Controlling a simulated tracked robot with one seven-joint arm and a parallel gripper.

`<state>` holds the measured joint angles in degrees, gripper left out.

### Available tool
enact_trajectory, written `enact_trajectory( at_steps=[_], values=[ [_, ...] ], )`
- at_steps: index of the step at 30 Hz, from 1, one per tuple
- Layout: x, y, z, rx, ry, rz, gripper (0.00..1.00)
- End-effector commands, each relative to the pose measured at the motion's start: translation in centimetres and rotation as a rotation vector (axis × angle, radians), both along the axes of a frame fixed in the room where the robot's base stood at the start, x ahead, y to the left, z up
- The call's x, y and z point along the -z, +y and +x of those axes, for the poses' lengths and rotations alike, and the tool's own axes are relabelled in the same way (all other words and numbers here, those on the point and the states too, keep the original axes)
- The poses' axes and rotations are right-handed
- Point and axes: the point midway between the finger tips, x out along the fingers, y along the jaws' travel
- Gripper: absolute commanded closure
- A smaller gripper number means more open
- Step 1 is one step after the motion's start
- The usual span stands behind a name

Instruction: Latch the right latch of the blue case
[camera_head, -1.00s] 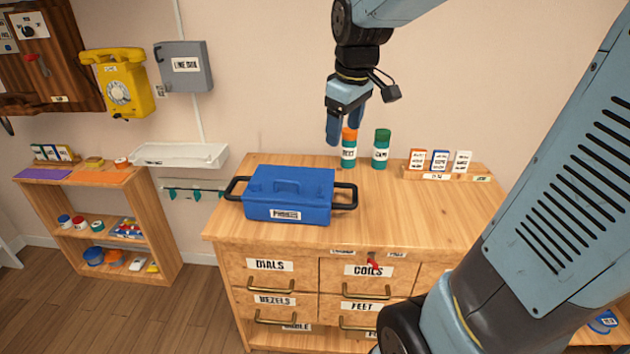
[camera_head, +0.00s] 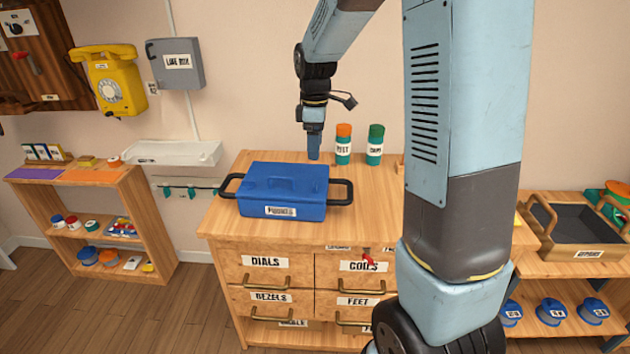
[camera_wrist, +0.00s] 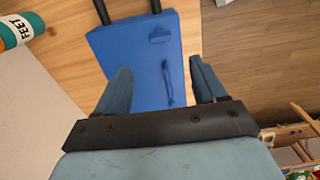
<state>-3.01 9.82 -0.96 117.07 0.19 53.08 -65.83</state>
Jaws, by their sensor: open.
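The blue case (camera_head: 290,184) sits on the wooden cabinet top, lid down, with a white label on its front. A black loop (camera_head: 342,192) sticks out on its right side and another (camera_head: 229,186) on its left. The right latch cannot be told apart clearly. My gripper (camera_head: 314,152) hangs above the case's back right corner, pointing down, open and empty. In the wrist view the blue lid (camera_wrist: 135,48) shows beyond and between my open fingers (camera_wrist: 162,84), with a raised blue handle on it. Two black bars (camera_wrist: 103,12) stick out at the top.
Two green canisters, one orange-capped (camera_head: 343,145) and one green-capped (camera_head: 375,146), stand on the cabinet top (camera_head: 375,205) right of my gripper. A white tray (camera_head: 175,152) is on the wall at left. The cabinet top right of the case is clear.

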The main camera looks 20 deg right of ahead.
Motion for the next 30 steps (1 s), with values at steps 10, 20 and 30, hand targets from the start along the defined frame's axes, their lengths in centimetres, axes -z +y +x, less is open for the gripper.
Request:
enact_trajectory(
  at_steps=[10,20,30],
  values=[
    [6.2,0.1,-0.1,0.001,0.004,0.000,0.30],
    [10.8,0.0,0.0,0.001,0.002,0.000,0.30],
    [11.8,0.0,-0.1,0.001,0.000,0.000,0.30]
  ],
)
